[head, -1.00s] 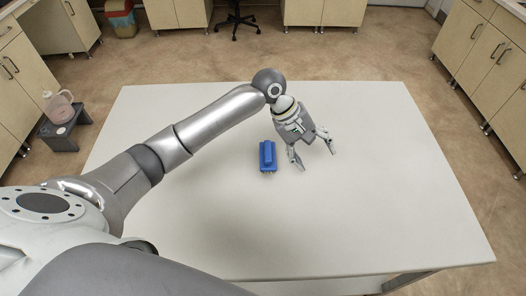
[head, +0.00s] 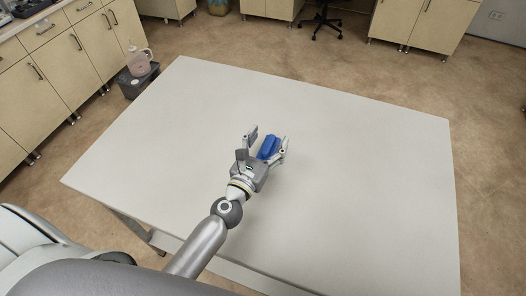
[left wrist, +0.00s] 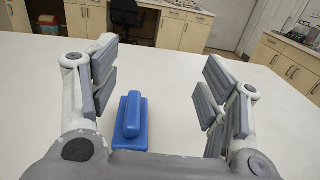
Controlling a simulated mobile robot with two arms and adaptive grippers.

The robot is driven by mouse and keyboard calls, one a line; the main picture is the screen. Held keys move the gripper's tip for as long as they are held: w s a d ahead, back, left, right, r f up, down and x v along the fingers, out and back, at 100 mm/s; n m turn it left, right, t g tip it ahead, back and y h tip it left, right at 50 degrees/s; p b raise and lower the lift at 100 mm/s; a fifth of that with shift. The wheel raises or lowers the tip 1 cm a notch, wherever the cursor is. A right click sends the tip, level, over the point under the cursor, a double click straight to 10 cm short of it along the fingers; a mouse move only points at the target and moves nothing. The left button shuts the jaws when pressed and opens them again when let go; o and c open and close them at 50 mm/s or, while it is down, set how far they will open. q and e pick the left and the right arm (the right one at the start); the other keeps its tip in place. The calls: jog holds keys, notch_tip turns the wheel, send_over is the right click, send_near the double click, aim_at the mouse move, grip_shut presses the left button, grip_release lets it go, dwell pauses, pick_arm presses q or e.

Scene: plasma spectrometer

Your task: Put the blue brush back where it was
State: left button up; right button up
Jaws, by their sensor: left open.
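The blue brush (head: 269,147) lies on the white table (head: 350,140), near its middle in the head view. My left gripper (head: 267,139) is open, its fingers pointing toward the far side of the table, with the brush just ahead of its palm and closer to the right finger in that view. In the left wrist view the brush (left wrist: 133,122) shows between the two open fingers (left wrist: 160,85), nearer the left finger and not gripped. Its lower end is partly hidden by the gripper body. My right gripper is not in view.
The rest of the tabletop is bare. Wooden cabinets (head: 75,60) line the left and back, and an office chair (head: 322,20) stands behind.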

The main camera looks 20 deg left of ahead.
pick_arm(q)
jog(key=s+a+f+n+y, duration=0.1)
jog(key=a+f+y, duration=0.1)
jog(key=b, duration=0.6)
send_near(269, 142)
jog(key=shift+w+a+f, duration=0.1)
jog(key=shift+w+f, duration=0.05)
jog(key=shift+w, duration=0.45)
jog(key=shift+w+f, duration=0.15)
jog(key=shift+w, duration=0.5)
jog(key=shift+w+r+p, duration=0.35)
jog(key=shift+w+p, duration=0.1)
jog(key=shift+w, duration=0.4)
jog(key=shift+w+f, duration=0.15)
jog(key=shift+w, duration=0.45)
jog(key=w, duration=0.4)
jog(key=shift+p, duration=0.4)
jog(key=shift+w, duration=0.4)
jog(key=shift+s, duration=0.1)
